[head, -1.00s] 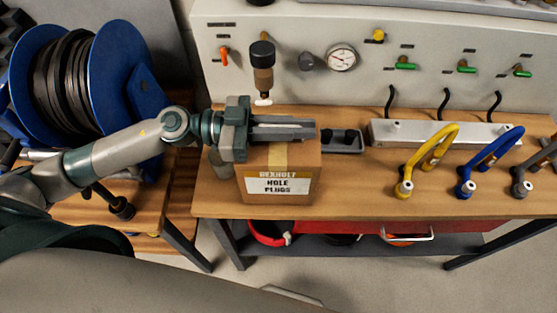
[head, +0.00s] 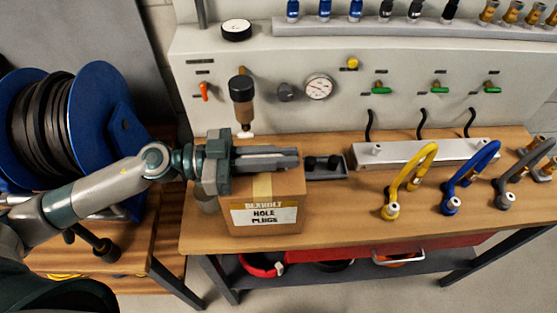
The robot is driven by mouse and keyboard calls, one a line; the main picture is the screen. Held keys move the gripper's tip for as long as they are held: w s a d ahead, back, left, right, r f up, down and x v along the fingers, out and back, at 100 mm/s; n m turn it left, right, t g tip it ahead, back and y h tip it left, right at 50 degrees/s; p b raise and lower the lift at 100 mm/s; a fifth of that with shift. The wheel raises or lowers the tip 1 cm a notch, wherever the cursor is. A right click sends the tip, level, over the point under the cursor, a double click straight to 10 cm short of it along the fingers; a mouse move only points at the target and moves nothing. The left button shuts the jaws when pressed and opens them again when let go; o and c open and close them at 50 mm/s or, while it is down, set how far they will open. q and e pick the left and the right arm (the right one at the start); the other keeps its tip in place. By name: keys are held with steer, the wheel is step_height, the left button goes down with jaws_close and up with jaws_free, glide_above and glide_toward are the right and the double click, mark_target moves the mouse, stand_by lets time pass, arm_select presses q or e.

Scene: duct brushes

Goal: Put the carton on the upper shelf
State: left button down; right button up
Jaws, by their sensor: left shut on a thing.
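A grey upper shelf (head: 400,30) runs along the top of the back panel, holding a row of fittings. My right gripper is not in view.
A blue hose reel (head: 95,110) stands at the left. A filter unit (head: 242,90) and a gauge (head: 319,87) stick out of the panel behind the carton. A small black-knobbed tray (head: 326,166) is right beside it. Yellow (head: 412,170) and blue hoses stand further right.

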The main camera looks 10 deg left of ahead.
arm_select(q)
steer(key=shift+r+p, duration=0.3)
steer(key=shift+r, duration=1.6)
steer(key=s+d+r+p, duration=0.6)
steer(key=d+p, duration=0.3)
steer(key=p, duration=0.3)
steer(key=shift+s+d+r, duration=0.2)
steer(key=shift+d+r, duration=0.15)
steer(key=shift+r, duration=0.05)
